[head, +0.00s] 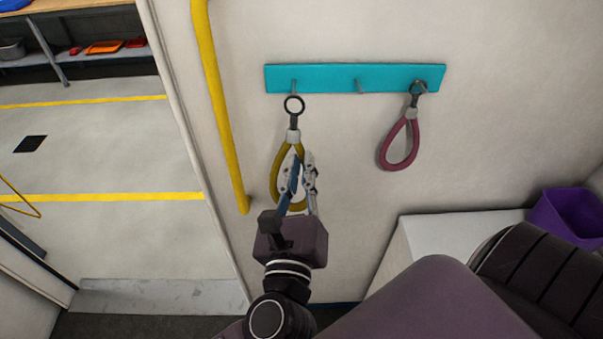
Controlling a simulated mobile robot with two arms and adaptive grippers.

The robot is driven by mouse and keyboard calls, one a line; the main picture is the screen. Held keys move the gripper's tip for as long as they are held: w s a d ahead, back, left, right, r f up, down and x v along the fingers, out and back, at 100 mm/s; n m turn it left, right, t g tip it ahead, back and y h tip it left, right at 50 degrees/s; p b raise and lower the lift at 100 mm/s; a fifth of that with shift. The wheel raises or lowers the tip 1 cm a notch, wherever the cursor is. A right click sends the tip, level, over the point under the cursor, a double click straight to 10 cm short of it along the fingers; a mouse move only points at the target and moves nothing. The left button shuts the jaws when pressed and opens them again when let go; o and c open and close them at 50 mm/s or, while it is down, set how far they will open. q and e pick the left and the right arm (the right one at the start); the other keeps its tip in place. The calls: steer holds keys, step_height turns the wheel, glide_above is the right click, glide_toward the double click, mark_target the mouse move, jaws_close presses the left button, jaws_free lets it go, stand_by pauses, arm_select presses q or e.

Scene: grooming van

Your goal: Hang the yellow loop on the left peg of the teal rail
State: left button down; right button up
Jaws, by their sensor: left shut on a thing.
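The teal rail (325,78) is fixed to the white wall and has three pegs. The left peg (293,85) has nothing visibly around it. The yellow loop (277,172) has a grey collar and a dark ring (294,105) at its top. It hangs upright with the ring just below the left peg in the picture. I cannot tell how far the ring is from the wall. My left gripper (302,160) is shut on the yellow loop and hides part of its right side. My right gripper is not in view.
A dark pink loop (401,145) hangs on the right peg; the middle peg (359,85) is bare. A yellow grab bar (221,105) runs down the wall at the left. A white surface (440,236) and a purple bin (565,216) stand at the lower right.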

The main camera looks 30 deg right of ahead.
arm_select(q)
steer(key=shift+a+f+b+x, duration=0.15)
steer(key=shift+b+x, duration=0.3)
steer(key=shift+x, duration=0.6)
steer(key=shift+a+f+b+x, duration=0.15)
steer(key=shift+b+x, duration=0.25)
steer(key=shift+x, duration=0.6)
steer(key=shift+w+d+f+b, duration=0.2)
steer(key=shift+w+d+b, duration=0.15)
steer(key=shift+w+b, duration=0.2)
steer(key=shift+w+d+f, duration=0.2)
steer(key=shift+w+d, duration=0.1)
steer(key=shift+w, duration=0.2)
steer(key=shift+w+f, duration=0.1)
